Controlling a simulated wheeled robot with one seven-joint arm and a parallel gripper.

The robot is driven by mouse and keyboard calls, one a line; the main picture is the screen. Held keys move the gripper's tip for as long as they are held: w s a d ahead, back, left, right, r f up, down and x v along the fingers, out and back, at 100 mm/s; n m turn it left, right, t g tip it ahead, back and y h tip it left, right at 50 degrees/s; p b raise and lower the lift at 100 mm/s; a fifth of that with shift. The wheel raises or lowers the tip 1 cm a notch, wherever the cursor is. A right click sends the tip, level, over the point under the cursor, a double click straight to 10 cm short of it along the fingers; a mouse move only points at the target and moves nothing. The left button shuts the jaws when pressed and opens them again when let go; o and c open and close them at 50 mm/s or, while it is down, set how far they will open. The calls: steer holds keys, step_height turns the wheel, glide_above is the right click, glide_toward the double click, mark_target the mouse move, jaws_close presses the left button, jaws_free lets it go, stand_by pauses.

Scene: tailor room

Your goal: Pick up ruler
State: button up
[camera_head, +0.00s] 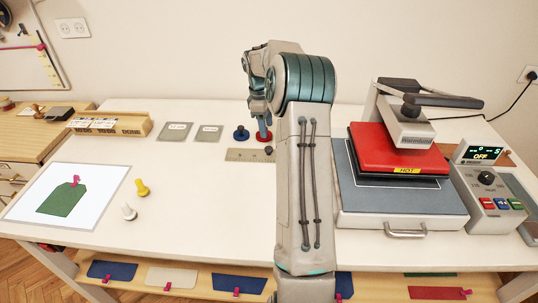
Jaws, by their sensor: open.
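A flat, pale metallic strip that looks like the ruler (243,154) lies on the white table, left of my arm's column. Its right end runs up to my arm and may be hidden behind it. My gripper (261,113) hangs at the end of my folded arm, above the far part of the table, beyond the ruler. It is small and partly hidden by my arm, and nothing shows held in it. The ruler lies apart from it on the tabletop.
A blue knob-like piece (241,133) and a red one (265,134) stand just behind the ruler. A heat press (400,150) marked HOT stands right of my arm. Two grey squares (175,131) and a wooden box (110,124) lie left.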

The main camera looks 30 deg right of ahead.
mark_target(269, 148)
steer(key=f, duration=0.3)
steer(key=f+p, duration=0.1)
steer(key=f, duration=0.4)
steer(key=shift+s+d+f, duration=0.3)
steer(key=shift+s, duration=0.1)
steer(key=c, duration=1.1)
